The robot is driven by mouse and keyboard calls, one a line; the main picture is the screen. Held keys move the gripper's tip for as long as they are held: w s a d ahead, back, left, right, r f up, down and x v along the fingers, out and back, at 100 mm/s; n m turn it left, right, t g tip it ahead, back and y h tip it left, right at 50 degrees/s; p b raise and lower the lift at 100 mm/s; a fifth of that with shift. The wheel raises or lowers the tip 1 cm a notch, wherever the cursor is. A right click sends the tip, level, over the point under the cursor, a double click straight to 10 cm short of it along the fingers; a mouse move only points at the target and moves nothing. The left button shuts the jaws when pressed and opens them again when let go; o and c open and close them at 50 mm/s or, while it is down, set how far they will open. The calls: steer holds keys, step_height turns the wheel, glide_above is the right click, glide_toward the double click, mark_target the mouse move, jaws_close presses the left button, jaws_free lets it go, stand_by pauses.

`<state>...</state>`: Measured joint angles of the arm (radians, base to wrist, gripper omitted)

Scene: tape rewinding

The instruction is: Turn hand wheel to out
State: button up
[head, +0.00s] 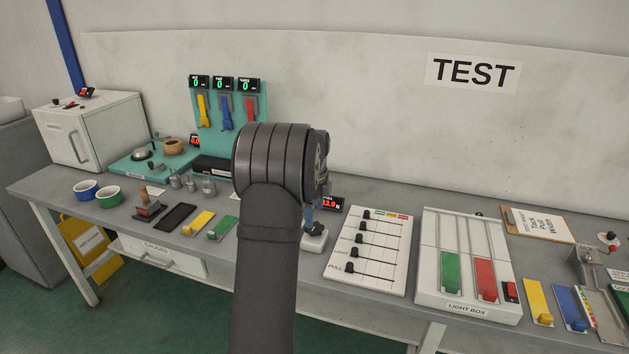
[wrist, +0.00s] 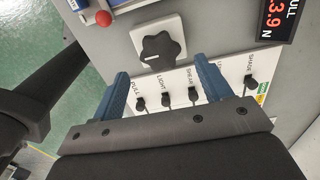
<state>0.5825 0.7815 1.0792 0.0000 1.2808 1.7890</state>
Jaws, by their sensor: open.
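A black lobed knob (wrist: 160,52) with a white pointer mark sits on a pale square base in the wrist view. It looks like the hand wheel, but no "out" marking is legible. In the head view its pale base (head: 315,241) shows beside my arm, which hides much of the area. My gripper (wrist: 160,66) is open and empty, with one blue finger on each side of the knob's line. The fingers appear apart from the knob. In the head view a blue fingertip (head: 309,217) shows just above the base.
A white slider panel (head: 380,275) lies right of the base, with a red-digit pull display (head: 332,205) behind. The light box (head: 466,310) stands further right. A teal gauge stand (head: 223,140) is at the back left. A red ball (wrist: 104,18) is near the knob.

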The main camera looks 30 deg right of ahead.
mark_target(314, 231)
step_height(314, 231, up, 13)
steer(key=shift+f, duration=0.2)
stand_by(0.5)
step_height(314, 231, down, 17)
steer(key=shift+f, duration=0.2)
stand_by(0.4)
steer(key=shift+r, duration=0.1)
